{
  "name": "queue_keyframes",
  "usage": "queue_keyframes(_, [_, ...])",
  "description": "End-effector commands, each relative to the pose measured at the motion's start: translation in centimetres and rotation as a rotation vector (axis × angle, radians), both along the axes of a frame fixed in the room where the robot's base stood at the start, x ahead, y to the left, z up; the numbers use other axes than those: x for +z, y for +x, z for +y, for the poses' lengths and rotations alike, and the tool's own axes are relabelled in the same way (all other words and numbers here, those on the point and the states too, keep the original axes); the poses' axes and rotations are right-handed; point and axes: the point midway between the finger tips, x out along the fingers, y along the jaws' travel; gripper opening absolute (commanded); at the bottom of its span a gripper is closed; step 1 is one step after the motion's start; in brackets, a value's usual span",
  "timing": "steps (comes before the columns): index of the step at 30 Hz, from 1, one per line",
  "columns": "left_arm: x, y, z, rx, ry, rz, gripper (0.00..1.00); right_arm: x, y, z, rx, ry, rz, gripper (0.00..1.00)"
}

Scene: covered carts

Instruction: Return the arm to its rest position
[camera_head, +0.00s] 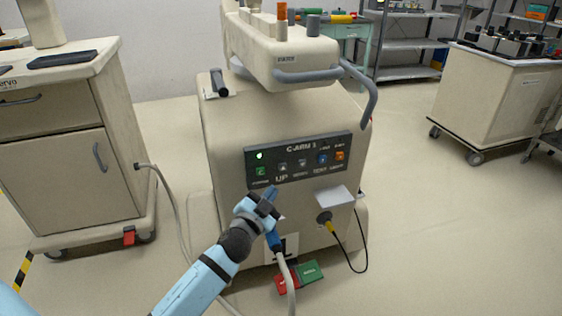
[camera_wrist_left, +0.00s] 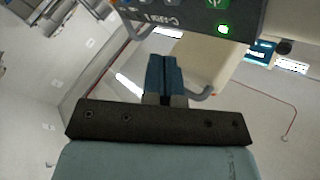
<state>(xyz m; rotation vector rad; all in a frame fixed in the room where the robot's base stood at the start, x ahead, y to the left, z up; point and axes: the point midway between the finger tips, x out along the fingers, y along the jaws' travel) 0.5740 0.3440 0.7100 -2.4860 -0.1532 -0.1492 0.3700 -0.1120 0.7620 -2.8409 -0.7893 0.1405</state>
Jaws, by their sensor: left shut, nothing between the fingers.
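My left arm comes in from the bottom of the head view. Its gripper (camera_head: 271,192) is in front of the beige C-arm cart, just below the dark control panel (camera_head: 300,157). In the left wrist view the blue fingers (camera_wrist_left: 165,72) are together with nothing between them, and the panel (camera_wrist_left: 195,15) shows upside down beyond them. A green light is lit at the panel's left. I cannot tell how far the fingertips are from the cart. My right gripper is not in view.
A blue plug (camera_head: 273,240) with a grey cable is just below my gripper at the cart's front. A yellow-black plug (camera_head: 325,218) with a black cable is to its right. Red and green pedals (camera_head: 312,271) lie on the floor. A cabinet cart (camera_head: 70,180) stands left; floor is open at right.

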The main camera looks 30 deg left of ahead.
Motion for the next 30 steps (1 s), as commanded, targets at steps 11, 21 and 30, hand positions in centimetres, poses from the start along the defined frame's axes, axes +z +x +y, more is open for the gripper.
queue_keyframes(11, [0.9, -2.4, -3.9, -0.095, -0.096, 0.012, 0.00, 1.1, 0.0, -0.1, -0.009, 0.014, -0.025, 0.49])
queue_keyframes(21, [6.7, -14.8, -18.3, -0.494, -0.585, 0.102, 0.00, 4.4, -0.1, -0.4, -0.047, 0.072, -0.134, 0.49])
queue_keyframes(30, [12.6, -20.5, -22.5, -0.633, -0.828, 0.185, 0.00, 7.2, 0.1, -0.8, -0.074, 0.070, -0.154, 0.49])
